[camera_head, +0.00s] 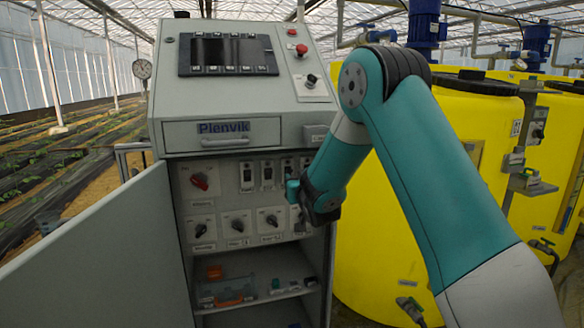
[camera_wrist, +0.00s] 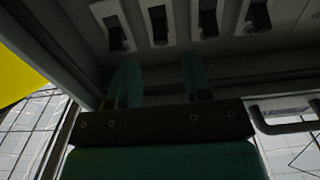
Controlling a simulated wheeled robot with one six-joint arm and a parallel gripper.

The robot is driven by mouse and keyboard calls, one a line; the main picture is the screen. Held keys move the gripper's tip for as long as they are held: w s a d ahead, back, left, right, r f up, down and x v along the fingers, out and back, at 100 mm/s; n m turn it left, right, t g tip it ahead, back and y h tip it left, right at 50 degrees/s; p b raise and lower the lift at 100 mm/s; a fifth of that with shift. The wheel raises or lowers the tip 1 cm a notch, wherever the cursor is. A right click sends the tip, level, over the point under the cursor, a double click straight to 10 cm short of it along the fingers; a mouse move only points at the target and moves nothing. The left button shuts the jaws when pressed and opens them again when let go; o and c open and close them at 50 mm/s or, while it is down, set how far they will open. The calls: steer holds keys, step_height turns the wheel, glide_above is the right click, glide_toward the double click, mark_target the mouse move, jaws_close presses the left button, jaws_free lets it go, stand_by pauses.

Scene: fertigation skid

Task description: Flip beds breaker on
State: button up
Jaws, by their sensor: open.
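A row of several breakers (camera_head: 267,174), black switches on pale plates, sits inside the open cabinet; their labels are too small to read, so I cannot tell which one is beds. The right end of the row is partly hidden by my arm in the head view. In the wrist view the breakers (camera_wrist: 158,24) run along the top of the picture, and their on or off positions are unclear. My gripper (camera_wrist: 161,72) is open and empty, its two teal fingers pointing toward the row, apparently short of the switches. In the head view my wrist hides most of the gripper.
A red-handled switch (camera_head: 200,181) is left of the breakers, with rotary knobs (camera_head: 236,224) below. The cabinet door (camera_head: 95,255) stands open at left. A shelf below holds a clear bin (camera_head: 228,291). Yellow tanks (camera_head: 375,240) stand close on the right.

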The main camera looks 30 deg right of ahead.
steer(key=x, duration=0.5)
steer(key=shift+p, duration=0.3)
